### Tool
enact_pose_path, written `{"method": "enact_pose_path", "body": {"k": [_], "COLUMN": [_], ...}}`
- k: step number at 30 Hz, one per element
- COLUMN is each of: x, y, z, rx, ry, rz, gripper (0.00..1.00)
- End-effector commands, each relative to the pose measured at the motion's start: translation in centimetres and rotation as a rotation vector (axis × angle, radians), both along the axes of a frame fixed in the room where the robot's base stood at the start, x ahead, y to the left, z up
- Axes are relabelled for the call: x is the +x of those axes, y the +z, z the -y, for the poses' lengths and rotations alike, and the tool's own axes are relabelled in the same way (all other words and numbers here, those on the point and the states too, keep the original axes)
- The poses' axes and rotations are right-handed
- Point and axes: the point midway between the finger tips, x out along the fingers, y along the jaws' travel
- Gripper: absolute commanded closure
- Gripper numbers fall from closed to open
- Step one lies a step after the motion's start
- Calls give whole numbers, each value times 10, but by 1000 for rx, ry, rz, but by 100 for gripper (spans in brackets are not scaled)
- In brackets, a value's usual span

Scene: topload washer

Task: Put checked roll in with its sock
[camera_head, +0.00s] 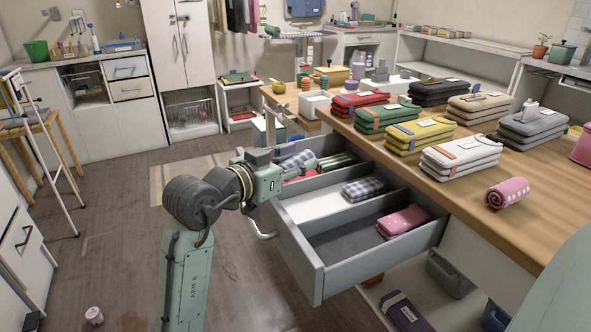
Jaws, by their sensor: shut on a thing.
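A blue-grey checked roll (297,160) is at my gripper (283,174), over the far left part of the open drawer (318,273). My gripper appears shut on it; the fingertips are too small and partly hidden to see clearly. A dark blue and white checked sock (364,189) lies folded at the right end of the drawer's middle, pale-floored compartment. A pink dotted sock (403,221) lies in the near, grey-floored compartment. A green striped item (337,162) and a red item (301,176) are in the far compartment.
A pink dotted roll (507,193) lies on the wooden counter (480,215) above the drawer. Several folded coloured stacks, such as a white one (460,157), stand there. Dividers separate the drawer's compartments. The left part of the middle compartment is bare.

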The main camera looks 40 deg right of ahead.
Motion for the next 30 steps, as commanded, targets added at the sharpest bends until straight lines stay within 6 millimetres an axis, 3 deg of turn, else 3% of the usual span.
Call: {"method": "enact_pose_path", "body": {"k": [11, 30], "x": [4, 4], "y": [-35, -48], "z": [2, 3], "rx": [1, 0], "ry": [2, 1], "rz": [-2, 0], "gripper": [77, 77]}}
